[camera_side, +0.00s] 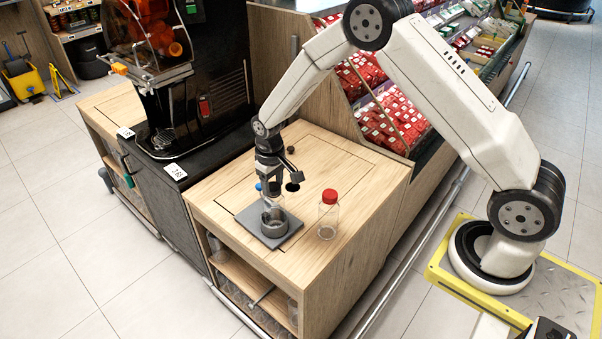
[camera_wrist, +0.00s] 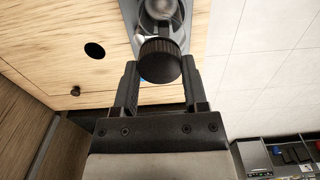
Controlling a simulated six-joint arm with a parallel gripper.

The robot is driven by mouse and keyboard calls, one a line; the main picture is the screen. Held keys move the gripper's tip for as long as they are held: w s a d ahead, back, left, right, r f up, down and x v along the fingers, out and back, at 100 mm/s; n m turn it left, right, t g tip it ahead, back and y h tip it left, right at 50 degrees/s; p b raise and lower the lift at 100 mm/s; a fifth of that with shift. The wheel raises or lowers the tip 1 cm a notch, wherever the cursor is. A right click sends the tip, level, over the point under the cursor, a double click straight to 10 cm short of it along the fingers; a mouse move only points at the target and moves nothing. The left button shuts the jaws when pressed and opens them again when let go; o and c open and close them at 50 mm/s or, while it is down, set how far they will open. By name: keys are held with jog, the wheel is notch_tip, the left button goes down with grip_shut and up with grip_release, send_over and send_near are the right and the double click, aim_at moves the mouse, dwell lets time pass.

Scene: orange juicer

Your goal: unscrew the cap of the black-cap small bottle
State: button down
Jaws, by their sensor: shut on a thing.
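The small bottle's black ribbed cap (camera_wrist: 160,60) sits between the two fingers of my gripper (camera_wrist: 160,72) in the wrist view, and the gripper is shut on it. The clear bottle (camera_wrist: 160,8) shows beyond the cap, over the grey plate. In the side view my gripper (camera_side: 279,185) points down above the round grey holder (camera_side: 274,228) on its square plate (camera_side: 255,234). The fingers largely hide the bottle and cap there.
A clear bottle with a red cap (camera_side: 328,212) stands right of the plate. A blue-capped thing (camera_side: 261,187) is partly hidden behind my gripper. A dark hole (camera_side: 293,187) and a small dark round thing (camera_side: 291,150) lie farther back on the wooden counter (camera_side: 362,187).

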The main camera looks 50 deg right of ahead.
dwell(0.4)
jog(key=n, duration=0.4)
jog(key=shift+n, duration=0.6)
jog(key=shift+n, duration=2.6)
jog(key=shift+n, duration=2.5)
